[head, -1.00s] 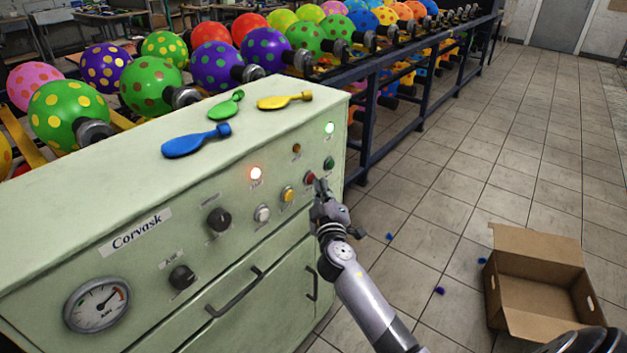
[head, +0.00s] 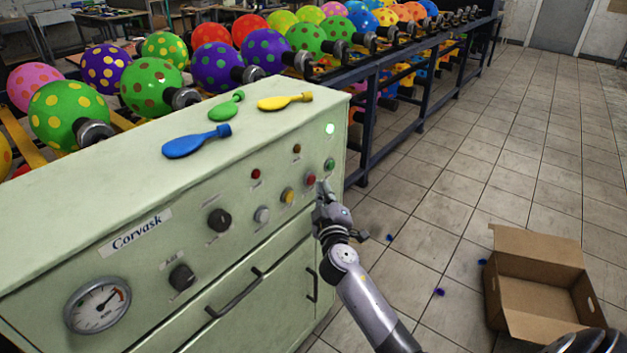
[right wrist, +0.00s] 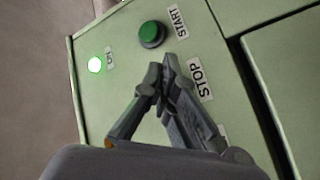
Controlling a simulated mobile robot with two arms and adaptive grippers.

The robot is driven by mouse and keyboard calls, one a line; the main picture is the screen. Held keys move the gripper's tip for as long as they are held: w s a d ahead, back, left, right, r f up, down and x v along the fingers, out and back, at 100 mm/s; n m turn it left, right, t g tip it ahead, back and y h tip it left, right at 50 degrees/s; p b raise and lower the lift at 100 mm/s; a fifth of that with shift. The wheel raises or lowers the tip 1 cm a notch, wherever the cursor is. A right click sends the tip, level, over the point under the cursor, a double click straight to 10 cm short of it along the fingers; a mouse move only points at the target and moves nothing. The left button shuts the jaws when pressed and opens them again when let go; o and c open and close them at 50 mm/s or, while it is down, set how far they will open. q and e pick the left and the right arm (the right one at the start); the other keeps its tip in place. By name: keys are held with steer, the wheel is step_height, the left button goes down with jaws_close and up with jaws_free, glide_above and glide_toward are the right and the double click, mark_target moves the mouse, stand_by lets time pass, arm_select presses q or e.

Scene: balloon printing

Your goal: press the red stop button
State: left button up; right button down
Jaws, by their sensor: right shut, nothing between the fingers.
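The red stop button (head: 311,180) is on the front of the pale green cabinet (head: 60,240), below the green start button (head: 329,165). My right gripper (head: 321,187) is shut and empty, its tips just right of the red button in the head view; I cannot tell whether they touch it. In the right wrist view the closed fingertips (right wrist: 160,80) are left of the STOP label (right wrist: 200,78) and hide the red button. The green start button (right wrist: 152,33) shows above them. My left gripper is not in view.
A red lamp (head: 256,174) is dark; a green lamp (head: 330,128) is lit. Yellow (head: 287,196) and white (head: 262,214) buttons sit left of the red one. Flat balloons lie on top. An open cardboard box (head: 540,285) stands on the floor at right.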

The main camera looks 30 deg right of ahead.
steer(key=shift+s+d, duration=0.15)
steer(key=shift+s, duration=0.2)
steer(key=s+d, duration=0.2)
steer(key=s, duration=0.3)
steer(key=shift+s+d, duration=0.15)
steer(key=shift+s, duration=0.15)
steer(key=shift+p, duration=0.3)
stand_by(0.3)
